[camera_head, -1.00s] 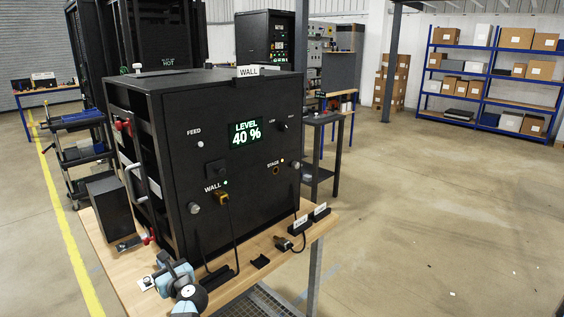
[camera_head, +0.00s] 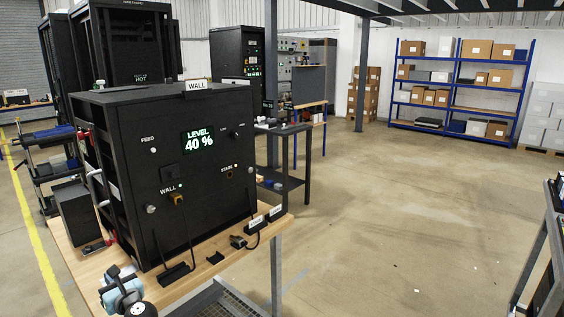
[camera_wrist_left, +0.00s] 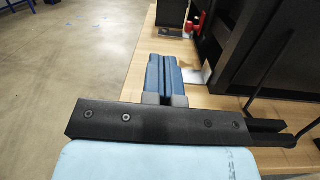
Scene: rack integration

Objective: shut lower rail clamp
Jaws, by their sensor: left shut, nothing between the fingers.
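The lower rail clamp, with a red part (camera_head: 109,237), is at the bottom of the black cabinet's left side. A red knob, seemingly this clamp, also shows in the left wrist view (camera_wrist_left: 197,25), beyond the fingertips and a little to their right. Its exact position is too small to tell. My left gripper (camera_head: 114,272) is over the table's front-left edge, in front of the clamp and apart from it. In the left wrist view its blue fingers (camera_wrist_left: 163,62) are together and empty. My right gripper is out of view.
The black cabinet (camera_head: 200,195) reads LEVEL 40 % and stands on a wooden table (camera_head: 75,245). A red upper clamp (camera_head: 84,135) and a pale handle (camera_head: 97,186) are on its left side. A black box (camera_head: 75,210) stands left of it. Cables and plugs lie in front.

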